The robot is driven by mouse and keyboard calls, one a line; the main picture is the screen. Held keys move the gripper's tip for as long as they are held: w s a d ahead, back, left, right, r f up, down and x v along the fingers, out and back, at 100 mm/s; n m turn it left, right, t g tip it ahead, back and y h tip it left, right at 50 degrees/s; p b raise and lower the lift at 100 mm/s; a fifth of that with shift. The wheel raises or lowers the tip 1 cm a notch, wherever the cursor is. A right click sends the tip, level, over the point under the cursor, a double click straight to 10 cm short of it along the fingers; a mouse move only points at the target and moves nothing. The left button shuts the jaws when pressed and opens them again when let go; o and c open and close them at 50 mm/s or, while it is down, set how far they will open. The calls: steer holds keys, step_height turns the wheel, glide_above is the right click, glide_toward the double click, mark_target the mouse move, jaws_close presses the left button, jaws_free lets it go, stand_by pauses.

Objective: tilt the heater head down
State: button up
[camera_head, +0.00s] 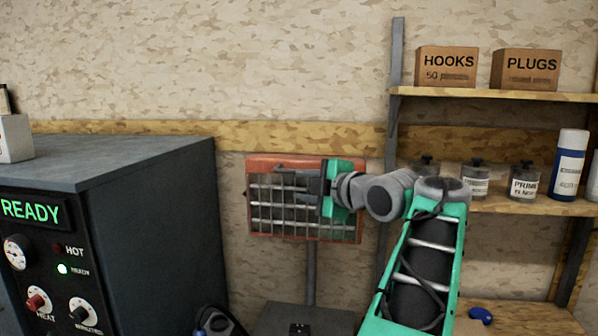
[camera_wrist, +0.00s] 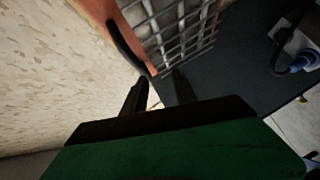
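The heater head (camera_head: 285,232) is an orange-red frame with a metal grille, facing forward on a thin grey post (camera_head: 311,275). In the wrist view its orange edge (camera_wrist: 134,14) and grille (camera_wrist: 192,42) fill the upper middle. A black curved handle (camera_wrist: 122,42) stands off that edge. My gripper (camera_wrist: 158,86) is open, its two dark fingers apart with a gap between them. The handle's lower end is just beyond the fingertips; I cannot tell whether they touch.
A dark machine (camera_head: 160,225) with a READY display stands at left. A shelf (camera_head: 500,200) with jars and a spray can is at right, below a shelf (camera_head: 520,96) with two boxes. A blue item (camera_head: 481,315) lies low at right. Bare wall lies behind the heater.

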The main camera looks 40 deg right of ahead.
step_height(320, 180, up, 2)
steer(key=s+d+r+n, duration=0.1)
steer(key=s+d, duration=0.1)
steer(key=p+x, duration=0.2)
steer(key=x, duration=0.4)
steer(key=shift+w+d+f, duration=0.1)
steer(key=shift+w, duration=0.25)
steer(key=shift+w+f, duration=0.15)
steer(key=shift+w, duration=0.15)
jaws_close()
stand_by(0.6)
